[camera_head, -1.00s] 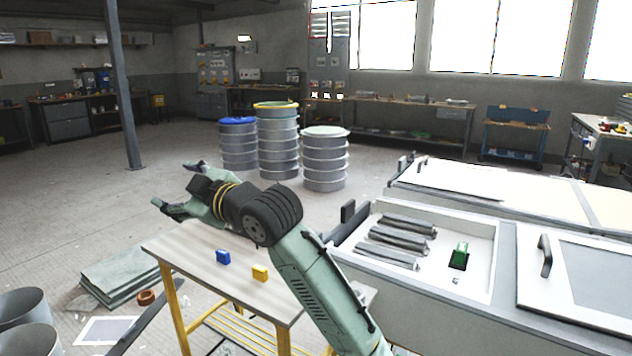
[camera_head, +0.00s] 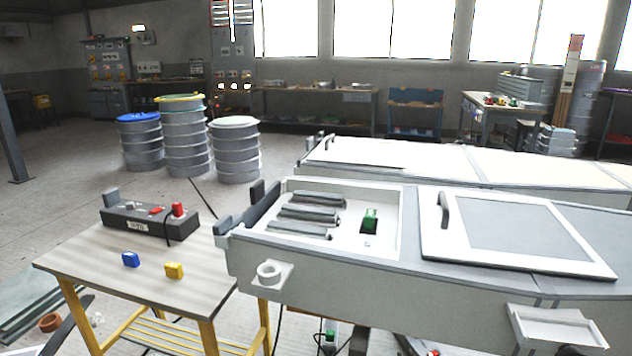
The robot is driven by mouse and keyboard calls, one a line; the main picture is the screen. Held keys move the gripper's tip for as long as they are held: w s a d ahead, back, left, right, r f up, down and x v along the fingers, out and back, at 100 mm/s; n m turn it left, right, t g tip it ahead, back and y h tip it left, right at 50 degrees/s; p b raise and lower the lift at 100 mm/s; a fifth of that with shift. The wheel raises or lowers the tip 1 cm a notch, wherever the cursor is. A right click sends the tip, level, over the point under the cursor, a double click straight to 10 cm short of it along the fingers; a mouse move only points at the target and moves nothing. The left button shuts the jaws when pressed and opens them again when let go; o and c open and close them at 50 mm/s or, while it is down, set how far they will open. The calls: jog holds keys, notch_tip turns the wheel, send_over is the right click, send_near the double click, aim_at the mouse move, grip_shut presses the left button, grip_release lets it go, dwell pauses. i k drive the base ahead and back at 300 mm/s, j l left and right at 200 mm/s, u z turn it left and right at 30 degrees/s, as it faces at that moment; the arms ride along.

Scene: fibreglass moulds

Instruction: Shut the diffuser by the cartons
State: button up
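No thing that I can plainly name as the diffuser or as cartons shows. The nearest long white mould unit (camera_head: 330,258) has an open recess at its left with several grey ribbed bars (camera_head: 310,214) and a small green object (camera_head: 370,220). A flat lid (camera_head: 515,238) with a grey panel and a dark upright handle (camera_head: 444,210) lies on top, right of the recess, leaving it uncovered. My gripper is out of view.
A wooden-topped table (camera_head: 90,262) stands at the left with a grey control box (camera_head: 148,222), a blue block (camera_head: 130,260) and a yellow block (camera_head: 174,270). Stacked drums (camera_head: 184,140) stand behind it. A second long white unit (camera_head: 430,160) lies behind the first. Floor at left is open.

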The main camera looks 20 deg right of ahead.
aim_at(523, 233)
jog(key=k+z, duration=0.1)
jog(key=z, duration=1.45)
jog(key=i, duration=0.45)
